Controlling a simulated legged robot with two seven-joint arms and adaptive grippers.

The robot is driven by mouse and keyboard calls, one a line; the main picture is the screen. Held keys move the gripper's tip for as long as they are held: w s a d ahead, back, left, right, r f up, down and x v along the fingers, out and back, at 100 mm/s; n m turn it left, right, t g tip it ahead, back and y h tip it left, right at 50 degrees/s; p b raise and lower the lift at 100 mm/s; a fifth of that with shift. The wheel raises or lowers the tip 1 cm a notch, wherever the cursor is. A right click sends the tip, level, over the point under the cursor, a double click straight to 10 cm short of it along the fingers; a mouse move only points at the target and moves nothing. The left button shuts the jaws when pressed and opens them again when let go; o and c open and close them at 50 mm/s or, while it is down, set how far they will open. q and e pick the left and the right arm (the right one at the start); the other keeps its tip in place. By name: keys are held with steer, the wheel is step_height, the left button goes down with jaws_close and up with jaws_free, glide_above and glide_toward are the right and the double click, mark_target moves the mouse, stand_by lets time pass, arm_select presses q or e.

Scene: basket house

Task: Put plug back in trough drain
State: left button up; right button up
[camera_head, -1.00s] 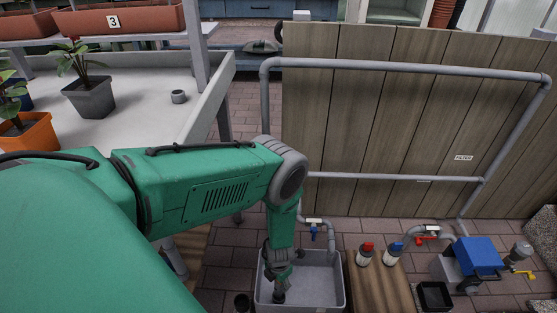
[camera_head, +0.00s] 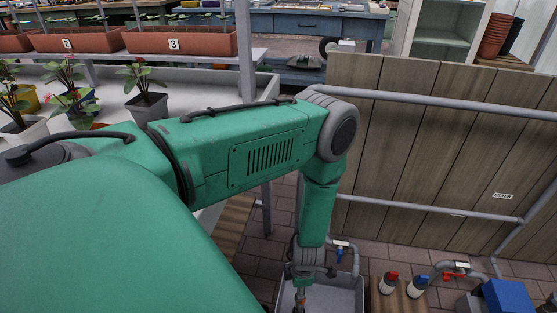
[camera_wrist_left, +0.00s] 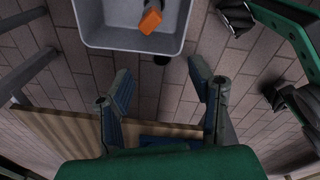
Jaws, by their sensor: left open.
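The grey trough (camera_head: 345,297) stands on the brick floor, cut by the bottom edge of the head view. It also shows at the top of the wrist view (camera_wrist_left: 100,36). An orange block-like piece (camera_wrist_left: 151,20) appears within its outline; I cannot tell whether it is the plug. My left gripper (camera_wrist_left: 160,70) is open and empty, fingers spread, pointing toward the trough. In the head view its wrist hangs over the trough's left part, fingertips cut off. No drain hole is clearly visible. My right gripper is not identifiable.
A potting bench with a plant in a grey pot (camera_head: 147,107) stands at left. A wooden panel (camera_head: 440,150) with grey pipes rises behind. A red-capped bottle (camera_head: 389,283) and a blue-capped bottle (camera_head: 418,287) stand right of the trough. A wooden slatted surface (camera_wrist_left: 60,128) lies at lower left.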

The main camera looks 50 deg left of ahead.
arm_select(q)
steer(key=s+d+r+m, duration=0.2)
steer(key=s+r+m, duration=0.5)
steer(key=m, duration=0.8)
steer(key=s+d+r+m+t+h, duration=0.1)
steer(key=s+r+m, duration=0.6)
steer(key=m, duration=0.8)
step_height(320, 180, up, 2)
steer(key=shift+s+d+r, duration=0.25)
steer(key=shift+s+d, duration=0.1)
steer(key=shift+d, duration=0.25)
